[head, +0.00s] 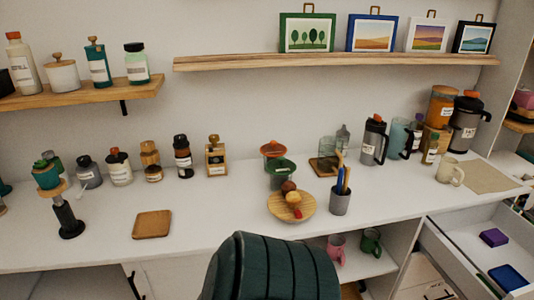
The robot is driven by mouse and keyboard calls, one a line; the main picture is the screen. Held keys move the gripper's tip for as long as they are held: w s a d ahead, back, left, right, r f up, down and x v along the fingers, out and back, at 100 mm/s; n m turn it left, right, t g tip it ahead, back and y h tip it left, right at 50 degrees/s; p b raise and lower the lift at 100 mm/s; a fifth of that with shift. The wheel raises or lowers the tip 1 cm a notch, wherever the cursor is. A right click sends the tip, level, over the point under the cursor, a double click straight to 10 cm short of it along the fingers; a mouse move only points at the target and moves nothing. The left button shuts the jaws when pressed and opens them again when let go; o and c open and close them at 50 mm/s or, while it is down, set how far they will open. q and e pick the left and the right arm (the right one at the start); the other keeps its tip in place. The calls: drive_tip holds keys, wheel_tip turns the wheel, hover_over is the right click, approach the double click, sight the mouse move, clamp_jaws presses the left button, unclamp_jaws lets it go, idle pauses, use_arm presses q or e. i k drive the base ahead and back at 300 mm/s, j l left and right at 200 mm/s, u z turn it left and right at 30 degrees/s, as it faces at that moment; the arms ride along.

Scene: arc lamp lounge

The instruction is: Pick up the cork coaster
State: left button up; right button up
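A flat, square, brown piece with rounded corners, which looks like the cork coaster (152,224), lies on the white counter (215,215) left of the middle in the head view. Nothing stands on it, and its whole top shows. A similar brown square (318,168) lies farther back under glassware, partly hidden; I cannot tell whether it is cork. Neither of my grippers is in view.
A dark green ribbed chair back (270,268) rises in front of the counter. A black stand (67,218) is left of the coaster, jars (119,169) behind it. A wooden plate of fruit (291,206) is to the right. An open drawer (480,250) juts out at right.

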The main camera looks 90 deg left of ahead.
sight(156, 225)
drive_tip(key=u, duration=3.65)
